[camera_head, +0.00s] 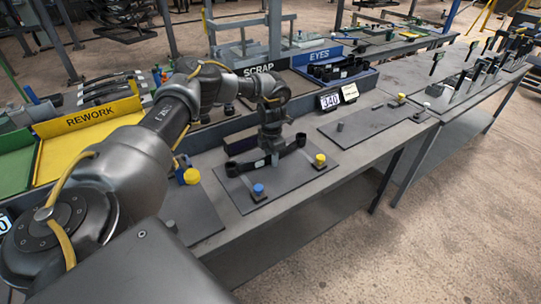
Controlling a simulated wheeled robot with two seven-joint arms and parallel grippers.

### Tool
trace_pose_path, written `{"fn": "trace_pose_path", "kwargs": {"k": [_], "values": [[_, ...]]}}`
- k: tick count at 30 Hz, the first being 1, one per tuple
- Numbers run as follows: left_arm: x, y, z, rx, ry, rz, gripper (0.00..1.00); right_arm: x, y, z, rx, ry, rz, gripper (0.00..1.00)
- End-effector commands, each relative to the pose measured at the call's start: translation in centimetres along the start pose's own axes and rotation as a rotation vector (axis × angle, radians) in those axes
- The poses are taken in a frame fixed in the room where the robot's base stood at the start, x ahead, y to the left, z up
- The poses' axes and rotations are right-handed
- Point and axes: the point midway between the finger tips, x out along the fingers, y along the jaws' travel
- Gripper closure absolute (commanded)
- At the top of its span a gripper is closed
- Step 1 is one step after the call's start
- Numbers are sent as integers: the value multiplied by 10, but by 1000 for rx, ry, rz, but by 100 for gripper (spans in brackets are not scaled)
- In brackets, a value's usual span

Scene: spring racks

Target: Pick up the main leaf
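A long black leaf with rounded ends, likely the main leaf (240,168), lies across the dark mat (285,182) on the grey bench. My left gripper (271,155) points down at the middle of this leaf, and its fingertips meet or overlap it in the picture. The fingers are small and dark against the leaf, so I cannot tell whether they are open or shut on it. The arm's wrist hides part of what lies behind. My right gripper is not in view.
A blue-topped peg (258,191) and a yellow-topped peg (320,160) stand on the mat. A second mat (365,125) lies to the right, near the 340 sign (330,101). Yellow REWORK bin (90,118) and blue EYES bin (325,60) stand behind. The bench's front edge is clear.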

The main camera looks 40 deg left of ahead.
Motion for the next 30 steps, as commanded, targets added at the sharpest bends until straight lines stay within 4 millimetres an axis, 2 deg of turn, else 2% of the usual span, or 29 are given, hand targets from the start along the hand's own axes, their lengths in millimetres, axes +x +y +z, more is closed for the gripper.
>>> {"fn": "trace_pose_path", "kwargs": {"k": [1, 8, 22, 30], "values": [[0, 0, 0, 0, 0, 0, 71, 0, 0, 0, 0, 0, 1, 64], [0, 0, 0, 0, 0, 0, 100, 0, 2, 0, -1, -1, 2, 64], [-4, 0, 2, 0, -5, 0, 100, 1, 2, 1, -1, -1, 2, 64], [-24, 0, 3, 1, -8, 1, 100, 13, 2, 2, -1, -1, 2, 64]]}}
